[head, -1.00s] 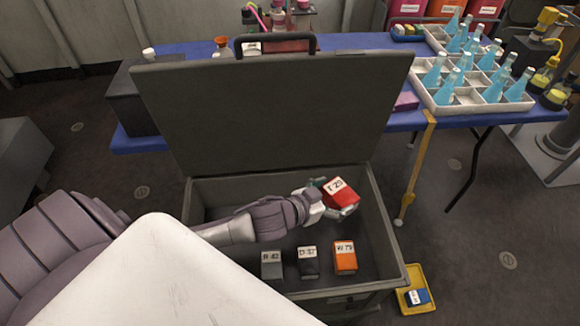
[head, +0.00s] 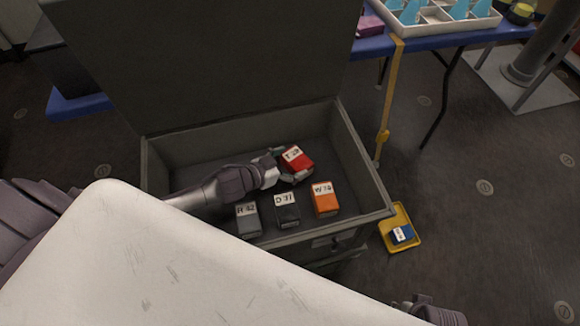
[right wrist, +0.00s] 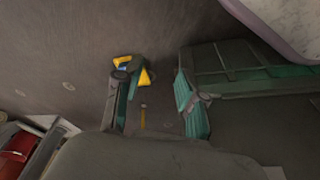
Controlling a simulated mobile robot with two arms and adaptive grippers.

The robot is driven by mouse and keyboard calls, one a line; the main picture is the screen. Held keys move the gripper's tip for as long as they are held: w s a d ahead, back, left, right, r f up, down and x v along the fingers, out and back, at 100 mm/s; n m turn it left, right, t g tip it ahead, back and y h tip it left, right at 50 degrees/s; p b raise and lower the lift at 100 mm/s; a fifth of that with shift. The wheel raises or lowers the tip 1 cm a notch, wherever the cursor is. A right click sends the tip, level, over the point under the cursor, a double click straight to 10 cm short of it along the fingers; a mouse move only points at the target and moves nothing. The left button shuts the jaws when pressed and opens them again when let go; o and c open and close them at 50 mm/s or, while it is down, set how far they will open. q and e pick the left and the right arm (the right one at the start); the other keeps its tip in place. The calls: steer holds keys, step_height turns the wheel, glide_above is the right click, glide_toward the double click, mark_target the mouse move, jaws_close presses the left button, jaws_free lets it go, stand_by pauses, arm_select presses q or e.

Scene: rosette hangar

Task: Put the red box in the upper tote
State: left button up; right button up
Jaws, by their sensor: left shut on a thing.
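The red box (head: 300,163), with a white label on top, is tilted in my left gripper (head: 285,168). The gripper is shut on it inside the open grey case (head: 365,178), above and behind the orange box. I cannot tell whether the red box touches the case floor. My right gripper (right wrist: 157,98) shows in the right wrist view with its two fingers apart and nothing between them. I cannot make out anything that is clearly the upper tote.
A grey box (head: 248,222), a black box (head: 286,210) and an orange box (head: 325,200) stand in a row in the case. Its raised lid (head: 210,60) blocks the back. A yellow tray (head: 412,238) with a blue box (head: 401,233) lies to the right. A blue table (head: 440,32) stands behind.

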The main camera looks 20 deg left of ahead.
arm_select(q)
step_height(320, 180, down, 2)
steer(key=shift+f+b, duration=0.1)
steer(key=shift+b, duration=0.25)
steer(key=shift+f, duration=0.1)
arm_select(e)
step_height(320, 180, up, 3)
steer(key=shift+r, duration=0.2)
arm_select(q)
steer(key=shift+f, duration=0.1)
arm_select(e)
steer(key=shift+r, duration=0.1)
arm_select(q)
steer(key=o, duration=0.9)
arm_select(e)
steer(key=shift+r, duration=0.15)
